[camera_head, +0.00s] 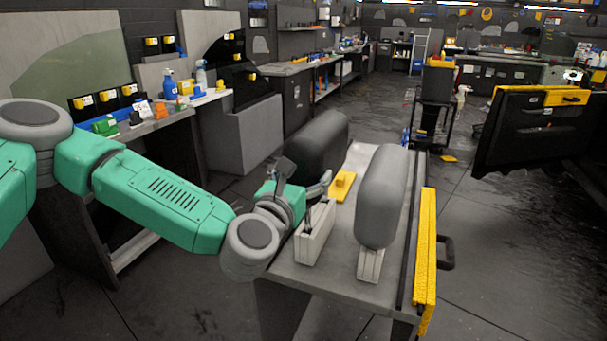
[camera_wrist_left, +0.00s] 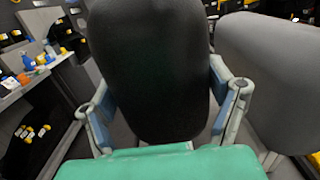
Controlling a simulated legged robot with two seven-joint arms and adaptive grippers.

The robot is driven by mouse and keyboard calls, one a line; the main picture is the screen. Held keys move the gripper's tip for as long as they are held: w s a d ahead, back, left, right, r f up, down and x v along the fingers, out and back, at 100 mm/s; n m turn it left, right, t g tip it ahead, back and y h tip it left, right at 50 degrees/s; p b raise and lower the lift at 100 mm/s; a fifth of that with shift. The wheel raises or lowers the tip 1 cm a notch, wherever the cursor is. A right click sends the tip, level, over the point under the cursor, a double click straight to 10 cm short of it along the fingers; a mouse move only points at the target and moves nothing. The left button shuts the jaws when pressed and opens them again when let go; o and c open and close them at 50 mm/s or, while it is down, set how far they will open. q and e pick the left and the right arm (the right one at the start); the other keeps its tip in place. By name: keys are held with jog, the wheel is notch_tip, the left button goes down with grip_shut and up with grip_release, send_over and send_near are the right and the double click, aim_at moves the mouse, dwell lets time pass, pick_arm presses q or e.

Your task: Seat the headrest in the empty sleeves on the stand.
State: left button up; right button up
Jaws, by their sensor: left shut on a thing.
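A dark headrest (camera_head: 322,140) is held in my left gripper (camera_head: 305,178), its long cushion tilted in the head view. In the left wrist view the headrest (camera_wrist_left: 150,65) fills the middle, between the two fingers of my left gripper (camera_wrist_left: 165,105). A pale stand block with the sleeves (camera_head: 316,238) is on the table just in front of the gripper. The headrest's lower end and any posts are hidden by the gripper, so I cannot tell whether they meet the sleeves. My right gripper is out of view.
A second, grey headrest (camera_head: 381,195) stands upright in another pale block (camera_head: 370,264) to the right; it also shows in the left wrist view (camera_wrist_left: 275,75). A yellow block (camera_head: 342,185) lies between them on the grey table (camera_head: 340,284). A yellow strip (camera_head: 425,255) edges the table's right side.

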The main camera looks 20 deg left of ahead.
pick_arm(q)
jog(key=shift+f+b, duration=2.95)
jog(key=shift+f, duration=0.1)
jog(key=o, duration=1.7)
jog(key=shift+o, duration=0.2)
jog(key=s, duration=1.2)
jog(key=shift+a+f, duration=0.25)
jog(key=shift+f, duration=0.2)
